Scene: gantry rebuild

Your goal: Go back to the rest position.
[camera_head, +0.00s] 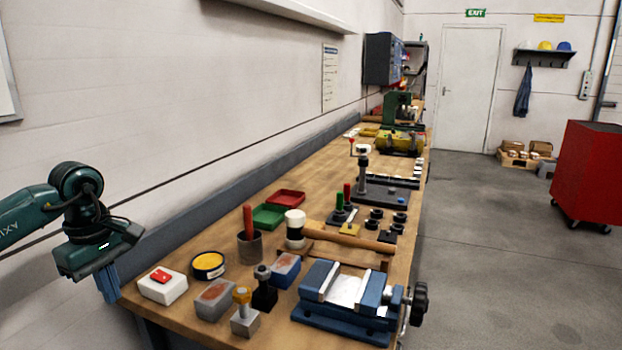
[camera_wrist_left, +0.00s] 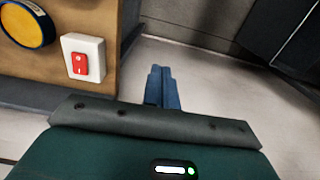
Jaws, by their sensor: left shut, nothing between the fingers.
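My left gripper (camera_head: 108,284) is at the far left of the head view, beside the near left corner of the workbench (camera_head: 330,215). Its blue fingers point down and are shut with nothing between them. The left wrist view also shows the closed fingers (camera_wrist_left: 162,88), over the pale floor just off the bench edge. A white box with a red switch (camera_head: 162,286) sits on the bench corner, right of the gripper and apart from it. The same switch box shows in the left wrist view (camera_wrist_left: 82,57). My right gripper is in neither view.
A red tray (camera_head: 287,197) and a green tray (camera_head: 268,216) lie further back. The wall stands behind the gripper. Floor right of the bench is open.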

